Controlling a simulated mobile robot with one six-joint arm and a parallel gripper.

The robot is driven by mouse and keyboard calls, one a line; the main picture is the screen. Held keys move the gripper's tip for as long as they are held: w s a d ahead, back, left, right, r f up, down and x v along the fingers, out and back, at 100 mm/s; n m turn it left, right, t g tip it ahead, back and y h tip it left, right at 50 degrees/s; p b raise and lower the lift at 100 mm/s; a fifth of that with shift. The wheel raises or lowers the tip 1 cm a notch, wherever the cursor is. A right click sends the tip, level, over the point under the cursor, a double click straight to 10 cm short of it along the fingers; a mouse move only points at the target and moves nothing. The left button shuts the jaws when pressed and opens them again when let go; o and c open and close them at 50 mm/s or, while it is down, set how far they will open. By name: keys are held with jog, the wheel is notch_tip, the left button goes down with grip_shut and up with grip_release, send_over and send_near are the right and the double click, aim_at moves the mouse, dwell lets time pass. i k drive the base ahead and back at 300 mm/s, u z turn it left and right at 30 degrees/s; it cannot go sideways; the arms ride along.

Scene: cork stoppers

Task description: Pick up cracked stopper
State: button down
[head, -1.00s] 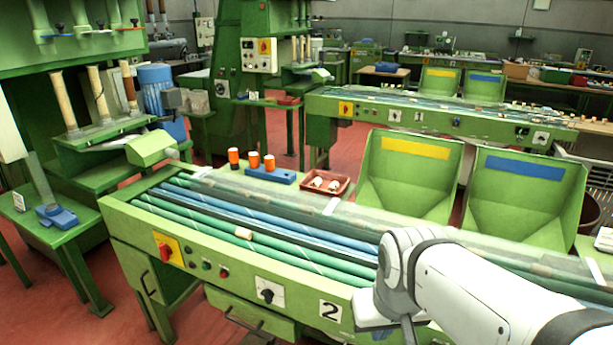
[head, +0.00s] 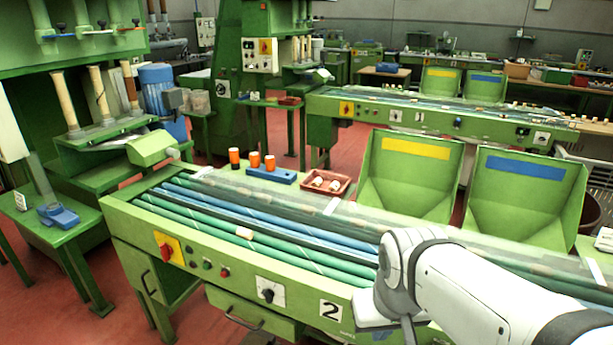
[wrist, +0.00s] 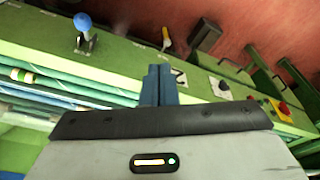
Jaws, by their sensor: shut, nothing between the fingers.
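A pale cork stopper (head: 244,233) lies on the green and blue rollers (head: 215,222) of the near sorting machine, left of centre in the head view. It is too small there to tell whether it is cracked. More stoppers lie in a reddish-brown tray (head: 341,192) on the machine's back edge. My gripper (wrist: 158,72) shows in the wrist view with its two fingers together, shut and empty, over the machine's green front edge. The stopper on the rollers lies well left of the arm.
A blue block with several orange cups (head: 253,161) stands behind the rollers. Two green chutes, one with a yellow label (head: 415,149) and one with a blue label (head: 522,168), rise at the back right. Knobs and a blue-tipped lever (wrist: 83,22) stick out near my gripper.

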aim_at(318, 181)
jog(key=u, duration=0.65)
jog(key=k, duration=1.1)
jog(key=u, duration=0.95)
jog(key=i, duration=1.55)
jog(key=z, duration=1.3)
jog(key=i, duration=1.15)
jog(key=z, duration=0.85)
jog(key=k, duration=0.65)
jog(key=z, duration=0.55)
jog(key=i, duration=0.1)
jog(key=u, duration=0.4)
